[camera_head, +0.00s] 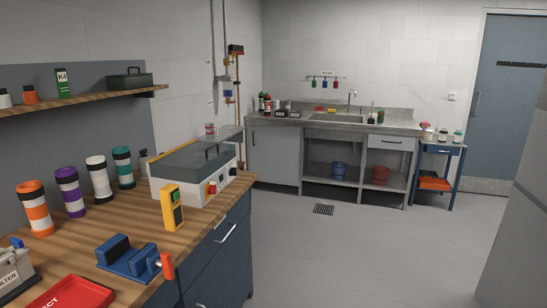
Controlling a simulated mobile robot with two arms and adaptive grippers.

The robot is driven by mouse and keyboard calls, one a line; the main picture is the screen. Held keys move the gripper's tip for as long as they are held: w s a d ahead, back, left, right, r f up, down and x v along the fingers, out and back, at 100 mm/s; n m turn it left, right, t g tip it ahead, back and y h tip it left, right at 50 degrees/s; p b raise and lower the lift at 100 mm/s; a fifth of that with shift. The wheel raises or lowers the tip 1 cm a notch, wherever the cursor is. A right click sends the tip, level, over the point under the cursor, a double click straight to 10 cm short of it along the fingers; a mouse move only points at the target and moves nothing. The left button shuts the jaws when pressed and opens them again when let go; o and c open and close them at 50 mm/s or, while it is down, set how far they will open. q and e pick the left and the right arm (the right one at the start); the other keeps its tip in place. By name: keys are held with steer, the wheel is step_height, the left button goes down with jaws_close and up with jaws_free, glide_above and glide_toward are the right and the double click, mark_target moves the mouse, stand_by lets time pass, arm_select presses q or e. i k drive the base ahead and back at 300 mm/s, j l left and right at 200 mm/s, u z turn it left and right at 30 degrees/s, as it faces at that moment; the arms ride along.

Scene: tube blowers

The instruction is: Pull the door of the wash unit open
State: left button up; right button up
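What looks like the wash unit is the grey sink unit (407,128) along the back wall, with a basin and tap in its top. Its plain grey door (275,158) is at the left end, and it looks shut. A small dark handle (253,138) shows near the door's left edge. Neither of my grippers is in view.
A wooden workbench (200,215) with blue drawers fills the left foreground, holding striped tubes, a lidded box unit and a yellow device. The grey floor (385,255) is open, with a drain grate (323,209). A blue trolley (440,165) stands right of the unit.

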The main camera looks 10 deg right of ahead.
mark_target(275, 149)
steer(key=i+l+z, duration=0.35)
steer(key=i, duration=0.2)
steer(key=i+z, duration=0.3)
steer(key=i, duration=0.25)
steer(key=i+l, duration=0.1)
steer(key=i, duration=0.9)
steer(key=i+l, duration=0.1)
steer(key=i, duration=0.9)
steer(key=i+u, duration=0.15)
steer(key=i, duration=0.35)
steer(key=i+u, duration=0.1)
steer(key=i, duration=0.4)
steer(key=i+l+u, duration=0.15)
steer(key=i, duration=0.4)
steer(key=i+l+u, duration=0.15)
steer(key=i, duration=0.35)
